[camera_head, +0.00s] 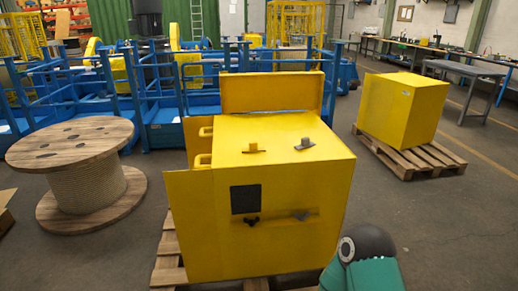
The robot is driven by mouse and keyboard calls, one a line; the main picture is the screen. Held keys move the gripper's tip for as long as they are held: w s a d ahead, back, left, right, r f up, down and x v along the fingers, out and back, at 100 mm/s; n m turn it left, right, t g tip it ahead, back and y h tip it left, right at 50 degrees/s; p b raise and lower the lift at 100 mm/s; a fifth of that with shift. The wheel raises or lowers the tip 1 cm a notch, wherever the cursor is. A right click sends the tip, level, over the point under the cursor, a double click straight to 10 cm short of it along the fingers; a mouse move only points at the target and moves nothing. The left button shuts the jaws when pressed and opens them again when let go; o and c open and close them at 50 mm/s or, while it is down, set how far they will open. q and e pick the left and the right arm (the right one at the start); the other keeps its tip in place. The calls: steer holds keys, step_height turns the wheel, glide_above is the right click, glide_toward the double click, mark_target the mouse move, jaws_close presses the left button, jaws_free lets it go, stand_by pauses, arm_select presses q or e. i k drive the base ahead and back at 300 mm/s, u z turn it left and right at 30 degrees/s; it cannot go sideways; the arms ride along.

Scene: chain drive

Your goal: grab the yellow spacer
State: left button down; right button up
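I cannot make out a thing that is clearly the yellow spacer. A large yellow cabinet (275,215) stands in the middle of the head view on a wooden pallet. I cannot tell whether either is a separate part. Neither gripper shows in the view. Only a teal and black part, probably of my own arm, shows at the bottom right edge.
A wooden cable spool (88,205) stands at the left. A yellow box (402,110) rests on a pallet (445,160) at the right. Blue frames (170,135) stand behind the cabinet. The floor at the right front (450,225) is clear.

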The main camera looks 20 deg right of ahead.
mark_target(254, 146)
steer(key=u, duration=0.1)
steer(key=i, duration=1)
steer(key=z, duration=0.1)
